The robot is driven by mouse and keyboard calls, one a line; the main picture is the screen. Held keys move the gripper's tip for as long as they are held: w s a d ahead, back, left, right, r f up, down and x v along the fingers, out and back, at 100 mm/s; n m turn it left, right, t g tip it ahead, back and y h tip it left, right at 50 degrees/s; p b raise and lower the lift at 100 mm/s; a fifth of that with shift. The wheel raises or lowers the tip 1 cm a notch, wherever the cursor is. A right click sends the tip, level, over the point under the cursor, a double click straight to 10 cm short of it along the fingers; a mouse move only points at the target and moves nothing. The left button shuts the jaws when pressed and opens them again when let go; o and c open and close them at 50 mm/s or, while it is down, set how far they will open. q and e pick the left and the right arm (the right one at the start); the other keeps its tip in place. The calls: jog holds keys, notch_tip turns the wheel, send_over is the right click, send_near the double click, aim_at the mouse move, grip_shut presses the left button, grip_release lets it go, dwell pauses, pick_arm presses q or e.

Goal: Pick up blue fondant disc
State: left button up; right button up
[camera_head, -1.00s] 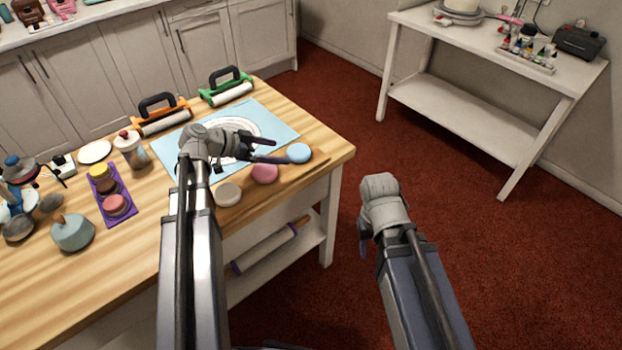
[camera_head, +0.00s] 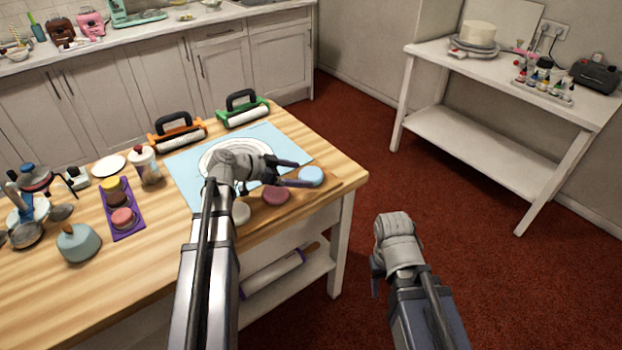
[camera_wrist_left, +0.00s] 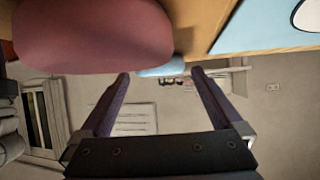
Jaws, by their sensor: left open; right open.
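The blue fondant disc (camera_head: 312,174) lies at the right end of a wooden board near the table's right corner. My left gripper (camera_head: 302,173) is open, with its fingertips right beside the disc's left side; whether they touch it I cannot tell. In the left wrist view the blue disc (camera_wrist_left: 165,70) shows as a thin edge beyond the open, empty fingers (camera_wrist_left: 160,74). A pink disc (camera_head: 276,195) lies left of it and looms close in the wrist view (camera_wrist_left: 95,38). My right gripper (camera_head: 376,278) is off the table, over the floor; its fingers are mostly hidden.
A pale disc (camera_head: 241,213) lies on the board (camera_head: 290,207), partly behind my left arm. A light blue mat (camera_head: 190,172) lies behind. Orange (camera_head: 177,130) and green (camera_head: 243,108) handled rollers stand at the back. A white side table (camera_head: 470,130) stands right, beyond open floor.

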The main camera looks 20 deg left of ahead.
aim_at(311, 176)
pick_arm(q)
jog(key=shift+b+x, duration=0.35)
jog(key=shift+x, duration=0.55)
jog(key=shift+w+d+f, duration=0.2)
jog(key=shift+w+d, duration=0.05)
jog(key=shift+d, duration=0.05)
jog(key=shift+c, duration=0.2)
jog(key=c, duration=1.1)
jog(key=shift+r, duration=0.15)
